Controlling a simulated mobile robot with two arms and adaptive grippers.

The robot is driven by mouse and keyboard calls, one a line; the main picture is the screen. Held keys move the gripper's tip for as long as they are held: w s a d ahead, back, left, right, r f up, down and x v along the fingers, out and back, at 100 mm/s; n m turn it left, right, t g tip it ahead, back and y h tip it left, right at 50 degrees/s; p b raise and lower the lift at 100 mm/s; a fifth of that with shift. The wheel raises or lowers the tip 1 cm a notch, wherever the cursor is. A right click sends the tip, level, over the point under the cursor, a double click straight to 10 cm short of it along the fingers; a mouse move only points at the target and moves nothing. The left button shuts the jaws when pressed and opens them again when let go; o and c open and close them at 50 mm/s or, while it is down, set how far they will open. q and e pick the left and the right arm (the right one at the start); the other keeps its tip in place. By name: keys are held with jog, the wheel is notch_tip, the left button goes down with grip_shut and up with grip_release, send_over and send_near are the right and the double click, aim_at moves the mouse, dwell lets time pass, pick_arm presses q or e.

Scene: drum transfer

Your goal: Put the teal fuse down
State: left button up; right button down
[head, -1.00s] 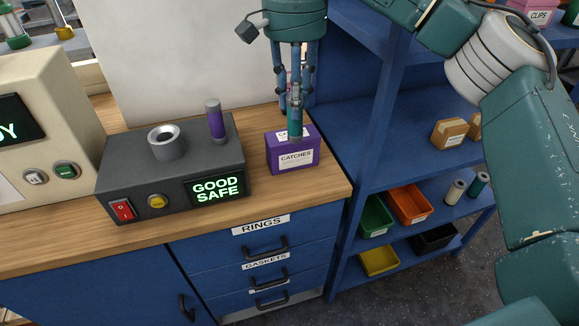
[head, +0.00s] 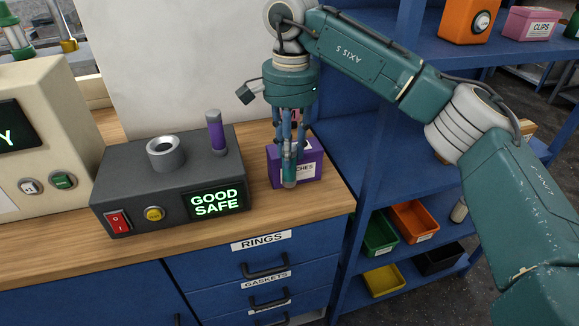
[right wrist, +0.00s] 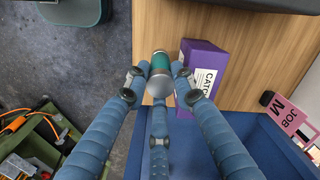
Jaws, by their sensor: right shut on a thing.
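The teal fuse (right wrist: 160,70) is held between the blue fingers of my right gripper (head: 289,160), which is shut on it. In the head view the fuse (head: 289,178) hangs about upright in front of the purple CATCHES box (head: 315,166), covering part of its label. Its lower end is near the wooden bench top (head: 333,203); I cannot tell whether it touches. In the right wrist view the fuse is beside the purple box (right wrist: 203,68), close to it. My left gripper is not in view.
Left of the gripper stands a dark tester (head: 165,205) reading GOOD SAFE, with a grey ring socket (head: 166,153) and an upright purple fuse (head: 215,132) on top. A blue shelf unit (head: 365,190) stands right. Little bench is free in front of the box.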

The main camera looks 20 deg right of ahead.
jog(key=shift+f, duration=2.55)
jog(key=c, duration=1.5)
grip_release()
jog(key=shift+f, duration=0.1)
jog(key=shift+o, duration=0.2)
